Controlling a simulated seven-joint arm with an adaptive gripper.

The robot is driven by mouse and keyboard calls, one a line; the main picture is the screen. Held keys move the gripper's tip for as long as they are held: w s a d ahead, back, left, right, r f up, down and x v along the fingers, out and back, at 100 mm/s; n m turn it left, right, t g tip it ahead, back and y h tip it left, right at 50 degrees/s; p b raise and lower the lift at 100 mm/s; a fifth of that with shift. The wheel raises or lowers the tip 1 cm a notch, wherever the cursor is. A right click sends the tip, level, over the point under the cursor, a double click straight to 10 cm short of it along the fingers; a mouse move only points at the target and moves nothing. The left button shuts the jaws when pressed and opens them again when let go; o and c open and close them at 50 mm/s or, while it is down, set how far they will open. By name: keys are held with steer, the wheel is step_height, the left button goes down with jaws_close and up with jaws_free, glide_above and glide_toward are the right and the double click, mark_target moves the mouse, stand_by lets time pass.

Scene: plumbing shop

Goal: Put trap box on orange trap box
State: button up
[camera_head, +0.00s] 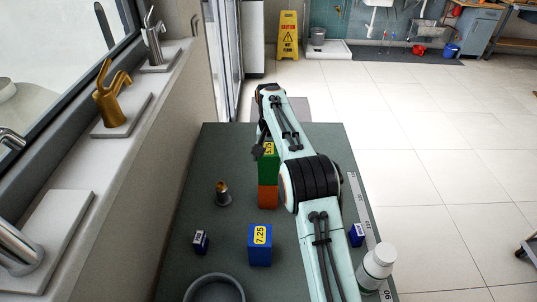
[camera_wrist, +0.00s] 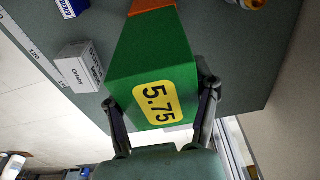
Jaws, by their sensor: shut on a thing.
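A green trap box with a yellow 5.75 label (camera_head: 268,168) stands upright directly over the orange trap box (camera_head: 268,197) on the grey-green table. In the head view their faces line up and no gap shows; I cannot tell how firmly they touch. In the wrist view the green box (camera_wrist: 152,60) fills the middle, with a strip of the orange box (camera_wrist: 150,8) beyond it. My gripper (camera_wrist: 161,95) has one finger on each side of the green box, shut on its top part. In the head view my arm partly hides the gripper and the green box's top.
A white bottle (camera_head: 377,268) stands right.

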steer(key=o, duration=1.2)
steer(key=shift+f, duration=0.1)
